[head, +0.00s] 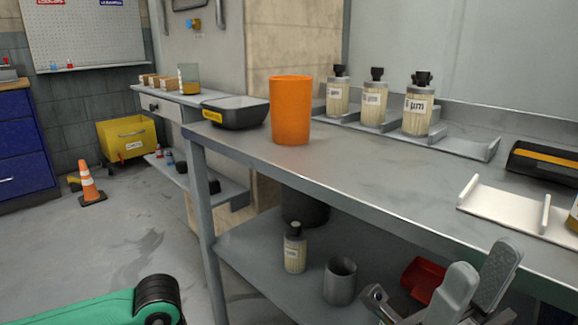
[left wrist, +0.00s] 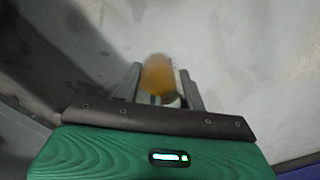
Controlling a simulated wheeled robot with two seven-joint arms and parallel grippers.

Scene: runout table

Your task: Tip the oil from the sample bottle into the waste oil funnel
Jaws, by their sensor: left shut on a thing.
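In the left wrist view my left gripper (left wrist: 162,92) is shut on a clear-walled bottle with amber oil (left wrist: 157,76). Grey floor shows beyond it. In the head view only my green left arm shows at the lower left; that gripper and the held bottle are out of frame. No thing is plainly recognisable as the waste oil funnel. A tall orange vessel (head: 291,110), slightly wider at the top, stands on the table's far end; its inside is hidden. My right gripper (head: 484,267) is at the lower right, before the table's front edge, its fingers apart and empty.
On the grey table (head: 330,165) are a black tray (head: 237,113), several black-capped bottles (head: 418,115) in a rack, and a white holder (head: 500,207). The lower shelf holds a capped bottle (head: 295,253) and grey cup (head: 339,281). The left floor is open around a cone (head: 90,185).

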